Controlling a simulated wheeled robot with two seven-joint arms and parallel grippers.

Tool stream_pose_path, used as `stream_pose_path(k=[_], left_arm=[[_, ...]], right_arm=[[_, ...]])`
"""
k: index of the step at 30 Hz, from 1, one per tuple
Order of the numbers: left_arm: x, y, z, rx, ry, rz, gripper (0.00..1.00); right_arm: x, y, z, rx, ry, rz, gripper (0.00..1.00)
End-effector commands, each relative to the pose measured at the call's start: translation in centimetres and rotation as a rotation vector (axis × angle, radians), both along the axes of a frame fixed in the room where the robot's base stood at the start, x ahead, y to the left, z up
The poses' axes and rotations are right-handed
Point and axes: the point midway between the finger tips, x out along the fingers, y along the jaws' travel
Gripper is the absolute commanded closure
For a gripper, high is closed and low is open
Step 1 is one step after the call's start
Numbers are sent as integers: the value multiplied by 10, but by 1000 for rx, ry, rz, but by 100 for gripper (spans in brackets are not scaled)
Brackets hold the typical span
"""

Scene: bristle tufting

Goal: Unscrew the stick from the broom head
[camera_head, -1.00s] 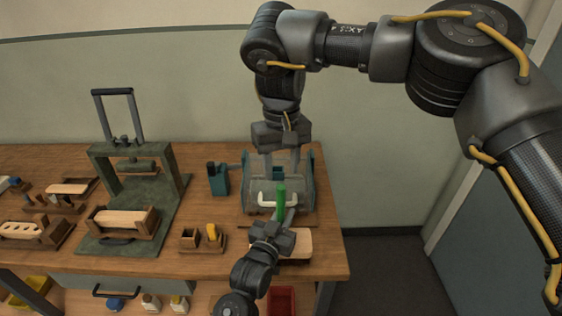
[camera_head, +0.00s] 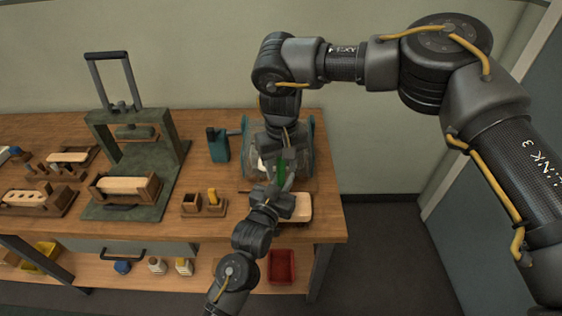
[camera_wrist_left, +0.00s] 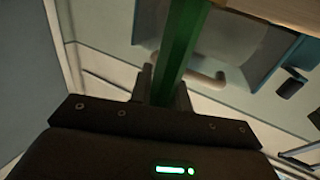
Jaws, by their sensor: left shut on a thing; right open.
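The green stick (camera_head: 281,172) stands roughly upright at the front of the clear-sided teal fixture (camera_head: 307,150). My left gripper (camera_head: 287,192) is shut on the stick low down; in the left wrist view the stick (camera_wrist_left: 182,50) runs between its fingers (camera_wrist_left: 163,88). My right gripper (camera_head: 283,150) points down from above, open, close to the stick's upper end. I cannot tell if it touches the stick. A pale wooden block (camera_head: 300,208) lies beside and partly behind my left gripper. Whether it is the broom head, and where the stick joins a head, I cannot tell.
A green press (camera_head: 150,150) with a wooden block in a holder (camera_head: 125,187) stands to the left. A teal bottle-like tool (camera_head: 219,148) and small wooden boxes (camera_head: 203,203) lie between. A red bin (camera_head: 282,267) sits on the lower shelf. The table ends right of the fixture.

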Motion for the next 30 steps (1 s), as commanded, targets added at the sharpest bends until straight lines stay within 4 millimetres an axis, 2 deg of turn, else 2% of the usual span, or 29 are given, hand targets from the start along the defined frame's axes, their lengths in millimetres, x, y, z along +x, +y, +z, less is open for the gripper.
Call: stream_pose_path(k=[3,13,19,24,30], left_arm=[[0,0,-1,1,2,0,100],[0,0,-1,1,2,0,100],[0,0,-1,1,2,0,100],[0,0,-1,2,1,-1,100],[0,0,-1,1,2,-1,100]], right_arm=[[0,0,0,0,0,0,58],[0,0,0,0,0,0,100],[0,0,0,1,0,51,100],[1,-1,1,1,0,369,100],[1,-1,1,0,-1,347,100]])
